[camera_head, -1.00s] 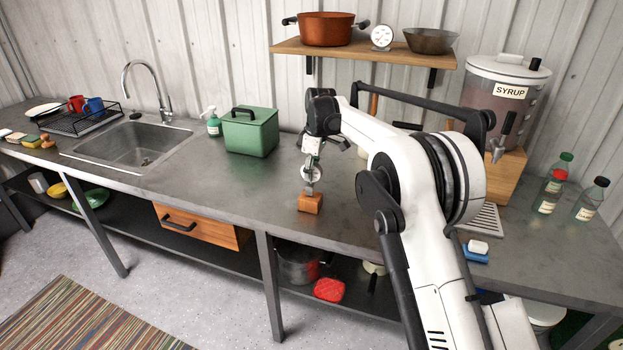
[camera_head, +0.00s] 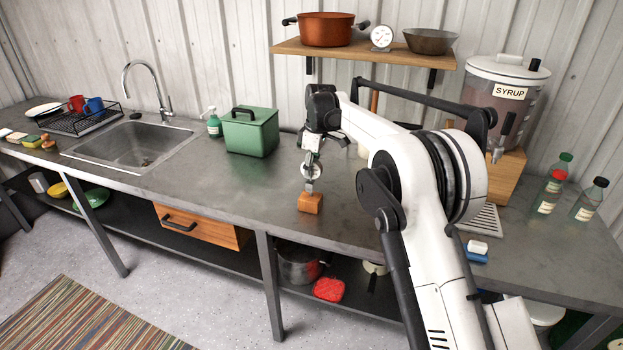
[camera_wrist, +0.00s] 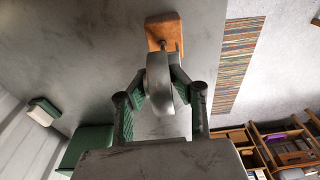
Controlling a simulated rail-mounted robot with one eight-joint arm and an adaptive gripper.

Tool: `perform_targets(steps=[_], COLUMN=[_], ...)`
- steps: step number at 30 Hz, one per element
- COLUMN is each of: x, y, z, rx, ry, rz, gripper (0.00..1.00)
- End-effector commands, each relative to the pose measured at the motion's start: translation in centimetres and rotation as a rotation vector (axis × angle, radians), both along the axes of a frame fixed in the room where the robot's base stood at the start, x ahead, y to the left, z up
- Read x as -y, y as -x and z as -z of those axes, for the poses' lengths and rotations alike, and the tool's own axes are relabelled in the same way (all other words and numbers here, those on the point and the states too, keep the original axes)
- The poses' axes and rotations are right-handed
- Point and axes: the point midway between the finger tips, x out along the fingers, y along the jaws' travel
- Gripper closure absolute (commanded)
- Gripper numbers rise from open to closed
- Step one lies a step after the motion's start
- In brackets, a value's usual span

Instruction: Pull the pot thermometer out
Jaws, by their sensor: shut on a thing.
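The pot thermometer (camera_head: 311,171) has a round silver-rimmed dial and a thin stem pointing down to a small orange-brown wooden block (camera_head: 310,203) on the counter. In the wrist view the dial (camera_wrist: 160,84) is edge-on, and its short visible stem runs to the block (camera_wrist: 163,31). How deep the stem sits in the block is hidden. My gripper (camera_head: 313,160) is above the block. In the wrist view its green-padded fingers (camera_wrist: 160,90) are shut on the dial, one on each side.
A green lidded box (camera_head: 251,133) stands left of my gripper, with a soap bottle (camera_head: 214,124) and sink (camera_head: 137,143) beyond. A wall shelf (camera_head: 365,52) holds pots and a dial. The syrup dispenser (camera_head: 503,91) is at right. The counter around the block is clear.

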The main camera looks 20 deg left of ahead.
Motion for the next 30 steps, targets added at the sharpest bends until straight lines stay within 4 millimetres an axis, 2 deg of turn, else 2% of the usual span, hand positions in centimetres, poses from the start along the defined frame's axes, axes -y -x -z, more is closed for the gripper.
perform_targets(steps=[30], x=[0.07], y=[-0.09], z=[-0.99], rx=[0.002], ry=[0.0], rz=[0.001], gripper=[1.0])
